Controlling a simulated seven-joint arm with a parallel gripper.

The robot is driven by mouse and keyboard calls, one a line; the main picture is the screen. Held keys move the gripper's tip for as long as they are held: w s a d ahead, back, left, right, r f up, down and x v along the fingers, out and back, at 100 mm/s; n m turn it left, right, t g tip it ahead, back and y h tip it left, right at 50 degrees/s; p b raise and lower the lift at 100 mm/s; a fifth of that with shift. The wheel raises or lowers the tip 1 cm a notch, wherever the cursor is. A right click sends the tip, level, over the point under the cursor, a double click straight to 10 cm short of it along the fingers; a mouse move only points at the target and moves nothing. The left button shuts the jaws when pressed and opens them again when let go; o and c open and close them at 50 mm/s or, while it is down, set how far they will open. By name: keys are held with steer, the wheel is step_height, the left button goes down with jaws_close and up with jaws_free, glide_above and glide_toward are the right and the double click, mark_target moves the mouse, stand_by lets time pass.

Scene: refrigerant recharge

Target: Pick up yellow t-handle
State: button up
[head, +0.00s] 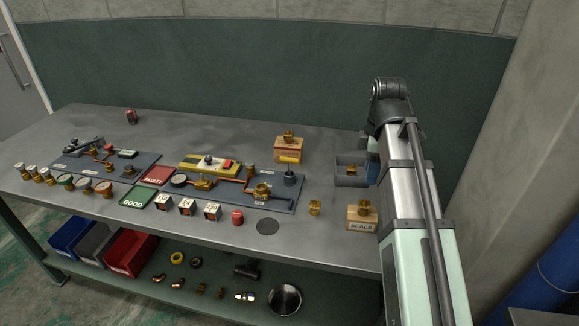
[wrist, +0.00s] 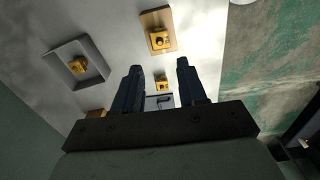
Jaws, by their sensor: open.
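Several yellow-brass fittings are in view, and I cannot tell for sure which is the T-handle. One stands loose on the table (head: 314,208) near its front edge. Another sits on the SEALS box (head: 362,208), and it also shows in the wrist view (wrist: 158,38). A third lies in the grey tray in the wrist view (wrist: 77,65). My gripper (wrist: 159,65) is open and empty, its two dark fingers apart. A small yellow fitting (wrist: 161,83) shows between the fingers, beyond them and not touched. In the head view my gripper is mostly hidden by my arm.
The SEALS box (head: 363,225) and grey tray (head: 346,183) stand beside my arm. A wooden box (head: 289,150) with a brass piece is behind. A blue panel (head: 272,204) carries piping and gauges. Bare table lies around the loose fitting. Coloured bins (head: 128,252) sit below.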

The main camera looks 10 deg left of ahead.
mark_target(289, 168)
steer(key=w+d+f+t+h, duration=0.3)
steer(key=w+f+t+h, duration=0.3)
steer(key=w, duration=0.2)
steer(key=w+a+r+n+t+h, duration=0.1)
steer(key=w+a+n+t+h, duration=0.1)
steer(key=w+a+n+t, duration=0.3)
steer(key=s+a+f+n+t+y, duration=0.1)
steer(key=a+f+n+t+y, duration=0.1)
steer(key=a, duration=0.5)
steer(key=s+a+f+n+t+y, duration=0.2)
steer(key=a+f+n+y, duration=0.2)
steer(key=a+n+y, duration=0.3)
steer(key=s+a+f+n+t+y, duration=0.1)
steer(key=a+f+n+t+y, duration=0.1)
steer(key=a+n, duration=0.5)
steer(key=shift+s+f+n+y, duration=0.15)
steer(key=shift+f+y, duration=0.1)
steer(key=shift+y, duration=0.4)
steer(key=shift+s+f+n+y, duration=0.15)
steer(key=shift+f+y, duration=0.05)
steer(key=shift+y, duration=0.45)
steer(key=shift+x, duration=3.65)
steer(key=shift+d, duration=0.1)
